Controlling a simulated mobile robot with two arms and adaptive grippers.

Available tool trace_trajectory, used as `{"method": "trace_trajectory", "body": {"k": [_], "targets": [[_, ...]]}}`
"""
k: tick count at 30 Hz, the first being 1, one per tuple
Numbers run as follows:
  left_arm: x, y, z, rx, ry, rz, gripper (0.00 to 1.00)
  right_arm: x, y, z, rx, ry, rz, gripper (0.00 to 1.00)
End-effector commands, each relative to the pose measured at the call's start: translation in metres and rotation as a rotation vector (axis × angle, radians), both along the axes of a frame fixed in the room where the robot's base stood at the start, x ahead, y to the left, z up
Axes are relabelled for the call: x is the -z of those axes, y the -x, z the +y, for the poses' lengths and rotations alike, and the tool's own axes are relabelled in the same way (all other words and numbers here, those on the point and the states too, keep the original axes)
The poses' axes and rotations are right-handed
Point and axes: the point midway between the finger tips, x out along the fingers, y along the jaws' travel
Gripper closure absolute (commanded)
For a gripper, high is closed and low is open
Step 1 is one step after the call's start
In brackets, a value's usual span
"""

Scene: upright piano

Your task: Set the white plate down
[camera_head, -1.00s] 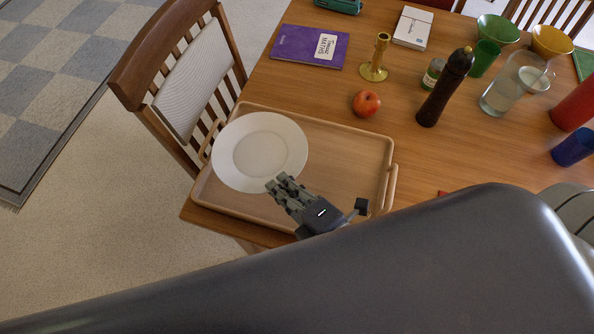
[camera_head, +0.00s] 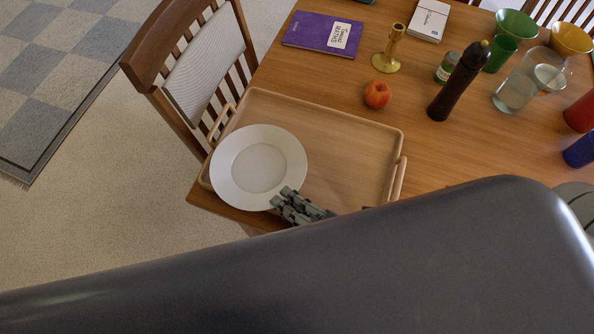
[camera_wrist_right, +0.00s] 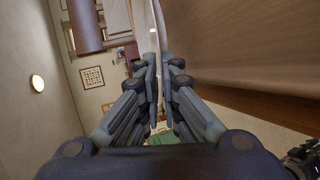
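The white plate (camera_head: 258,167) is over the left part of the wooden tray (camera_head: 350,135) on the table, covering part of the tray's left rim. I cannot tell whether it touches the tray. My right gripper (camera_head: 283,199) is at the plate's near right rim in the head view. In the right wrist view, the plate's thin edge (camera_wrist_right: 161,30) runs between the fingertips (camera_wrist_right: 162,62), which look closed on it. My dark arm hides the rest of the right gripper and the table's near side. My left gripper is not in view.
A red apple (camera_head: 377,95), a brass candlestick (camera_head: 388,50), a dark pepper mill (camera_head: 458,82) and a glass jug (camera_head: 516,92) stand beyond the tray. A purple book (camera_head: 322,33) lies at the back left. A chair (camera_head: 200,70) stands at the table's left. The tray's right part is clear.

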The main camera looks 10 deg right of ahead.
Motion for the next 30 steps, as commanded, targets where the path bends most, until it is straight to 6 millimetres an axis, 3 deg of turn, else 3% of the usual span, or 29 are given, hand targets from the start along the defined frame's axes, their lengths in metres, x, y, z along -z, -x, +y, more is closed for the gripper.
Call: {"method": "trace_trajectory", "body": {"k": [3, 10, 17, 24, 30], "targets": [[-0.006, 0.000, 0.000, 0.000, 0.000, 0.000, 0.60, -0.001, -0.025, -0.012, -0.002, 0.002, -0.009, 1.00], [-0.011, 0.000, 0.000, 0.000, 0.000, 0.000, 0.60, 0.004, -0.056, -0.027, -0.002, -0.001, -0.006, 1.00], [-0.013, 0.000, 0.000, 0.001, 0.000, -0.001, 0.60, 0.005, -0.072, -0.035, -0.001, 0.000, -0.006, 1.00], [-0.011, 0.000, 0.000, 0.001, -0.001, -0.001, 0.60, 0.038, -0.070, -0.034, 0.001, -0.003, -0.001, 1.00], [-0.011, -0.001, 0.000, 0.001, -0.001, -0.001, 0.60, 0.041, -0.070, -0.034, -0.001, -0.002, -0.002, 1.00]]}}
